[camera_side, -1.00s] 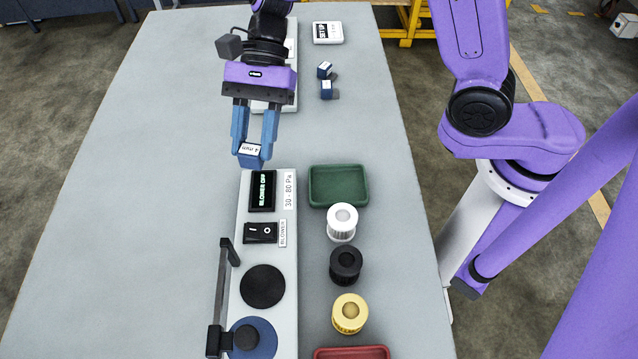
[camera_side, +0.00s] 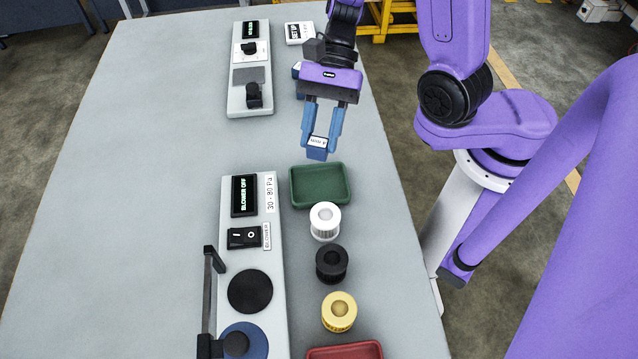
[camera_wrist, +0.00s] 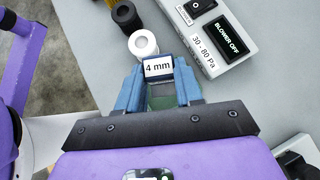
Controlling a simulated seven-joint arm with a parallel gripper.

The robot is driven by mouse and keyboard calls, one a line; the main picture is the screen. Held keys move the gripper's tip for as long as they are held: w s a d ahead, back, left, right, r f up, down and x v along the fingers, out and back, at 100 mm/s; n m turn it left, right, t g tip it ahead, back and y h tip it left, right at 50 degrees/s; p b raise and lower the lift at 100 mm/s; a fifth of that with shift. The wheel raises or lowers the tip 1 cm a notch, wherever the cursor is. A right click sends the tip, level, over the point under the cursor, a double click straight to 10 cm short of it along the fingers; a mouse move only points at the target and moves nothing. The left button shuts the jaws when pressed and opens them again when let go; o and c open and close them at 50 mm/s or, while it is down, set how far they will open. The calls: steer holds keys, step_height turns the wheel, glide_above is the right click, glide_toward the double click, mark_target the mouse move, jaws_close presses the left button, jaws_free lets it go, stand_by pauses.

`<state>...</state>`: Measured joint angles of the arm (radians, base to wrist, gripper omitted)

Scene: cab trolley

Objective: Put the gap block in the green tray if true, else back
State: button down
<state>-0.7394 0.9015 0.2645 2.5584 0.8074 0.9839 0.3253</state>
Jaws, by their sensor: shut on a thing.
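My gripper (camera_side: 322,125) is shut on the gap block (camera_side: 317,153), a small blue block with a white label. In the wrist view the block (camera_wrist: 157,68) reads "4 mm" between the blue fingers (camera_wrist: 160,92). In the side view it is held above the table, just behind the far edge of the green tray (camera_side: 320,186). The tray looks empty in the side view. In the wrist view a patch of green shows between the fingers.
White (camera_side: 325,221), black (camera_side: 332,263) and yellow (camera_side: 339,311) cylinders stand in front of the green tray, then a red tray (camera_side: 345,351). A panel (camera_side: 237,212) reading "BLOWER OFF" and "30 - 80 Pa" lies left. Another device (camera_side: 250,97) stands farther back. The table's left side is clear.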

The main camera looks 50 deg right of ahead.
steer(key=shift+f, duration=5.2)
steer(key=shift+f, duration=0.1)
steer(key=c, duration=0.7)
jaws_free()
steer(key=shift+c, duration=0.2)
